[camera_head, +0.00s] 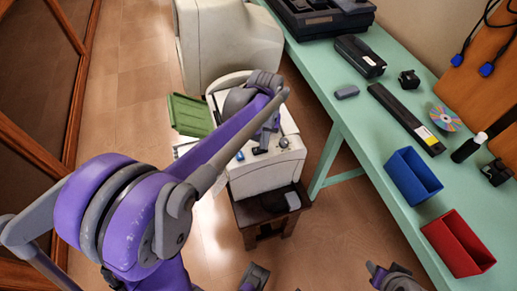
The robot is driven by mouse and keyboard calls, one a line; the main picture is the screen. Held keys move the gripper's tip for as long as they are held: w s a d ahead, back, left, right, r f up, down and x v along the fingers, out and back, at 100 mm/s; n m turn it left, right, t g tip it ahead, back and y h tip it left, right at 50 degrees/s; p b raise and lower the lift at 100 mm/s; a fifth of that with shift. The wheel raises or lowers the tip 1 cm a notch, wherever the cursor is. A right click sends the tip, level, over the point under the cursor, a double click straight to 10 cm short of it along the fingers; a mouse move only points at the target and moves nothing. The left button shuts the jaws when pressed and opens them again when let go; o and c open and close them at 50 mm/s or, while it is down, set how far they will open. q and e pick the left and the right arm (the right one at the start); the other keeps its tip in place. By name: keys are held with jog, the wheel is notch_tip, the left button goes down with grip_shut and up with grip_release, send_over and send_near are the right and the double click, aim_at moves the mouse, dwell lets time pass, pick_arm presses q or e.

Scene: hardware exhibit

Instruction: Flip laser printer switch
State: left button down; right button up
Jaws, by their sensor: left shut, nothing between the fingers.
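The laser printer (265,180) appears to be the white, box-shaped machine on a dark brown stool. Small blue and grey round parts show on its top near the front edge. I cannot tell which part is the switch, and my arm hides some of the top. My left arm reaches in from the lower left, and its wrist bends down over the printer. My left gripper (262,147) is shut and empty, close above the printer's top near the front. I cannot tell whether it touches.
A green tray (190,115) sticks out left of the printer. A larger beige machine (225,45) stands behind. The mint-green table (345,120) on the right carries a blue bin (413,178), a red bin (458,245), a disc and black devices. Floor is clear at left.

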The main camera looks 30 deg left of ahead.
pick_arm(q)
notch_tip(320, 180, up, 7)
jog(key=p, duration=0.5)
dwell(0.4)
dwell(0.4)
jog(key=s+d+m+t+p, duration=0.1)
jog(key=s+d+m+t, duration=0.1)
jog(key=s, duration=0.5)
jog(key=s+d+m+t, duration=0.2)
jog(key=s+d+t, duration=0.1)
jog(key=s, duration=0.5)
jog(key=shift+s+d+f+p, duration=0.25)
jog(key=shift+s+d+p, duration=0.1)
jog(key=shift+d, duration=0.55)
jog(key=shift+w, duration=0.1)
